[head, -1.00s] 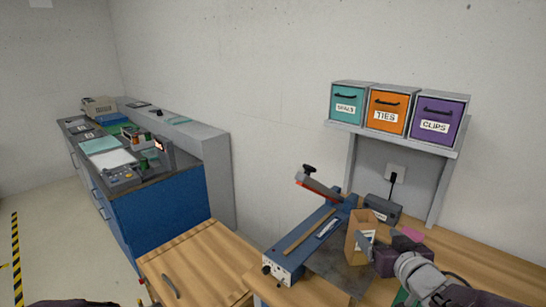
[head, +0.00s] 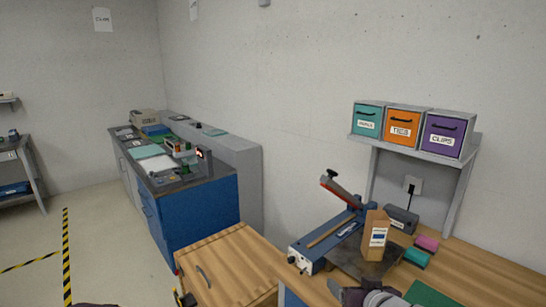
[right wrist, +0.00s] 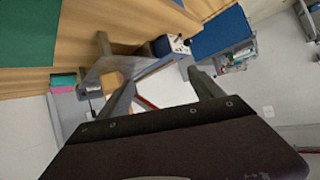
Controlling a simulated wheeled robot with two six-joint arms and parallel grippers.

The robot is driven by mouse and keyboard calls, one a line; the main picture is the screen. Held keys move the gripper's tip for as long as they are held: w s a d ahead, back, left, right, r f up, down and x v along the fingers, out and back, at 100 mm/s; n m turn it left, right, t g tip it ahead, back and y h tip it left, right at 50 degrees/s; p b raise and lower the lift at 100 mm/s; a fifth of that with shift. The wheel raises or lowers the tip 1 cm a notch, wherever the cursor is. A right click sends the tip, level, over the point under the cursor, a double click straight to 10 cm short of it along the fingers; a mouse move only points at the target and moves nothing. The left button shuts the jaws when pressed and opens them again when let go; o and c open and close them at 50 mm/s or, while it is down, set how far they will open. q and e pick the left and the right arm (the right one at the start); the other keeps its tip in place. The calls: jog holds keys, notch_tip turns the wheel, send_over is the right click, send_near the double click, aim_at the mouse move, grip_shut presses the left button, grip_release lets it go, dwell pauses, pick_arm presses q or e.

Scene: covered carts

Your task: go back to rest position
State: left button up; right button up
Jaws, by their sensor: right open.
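My right gripper (head: 362,296) is low at the bottom edge of the head view, in front of the bench and below the brown paper bag (head: 375,238). In the right wrist view its two fingers (right wrist: 148,58) are spread apart with nothing between them. The bag stands upright on the dark plate of the blue machine, clear of the gripper. My left gripper does not show clearly in any view.
The blue machine (head: 325,241) with a raised lever stands on the wooden bench (head: 480,275). Pink and green blocks lie right of the bag. Teal, orange and purple bins sit on the shelf (head: 412,146). A wooden-topped cart (head: 228,270) stands at left; floor lies beyond.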

jog(key=s+f+g, duration=0.5)
jog(key=s+f, duration=0.1)
jog(key=s, duration=0.2)
jog(key=s+a+f+g+h, duration=0.1)
jog(key=s+f+g, duration=0.4)
jog(key=s+f, duration=0.2)
jog(key=shift+s+a, duration=0.3)
jog(key=shift+s, duration=0.95)
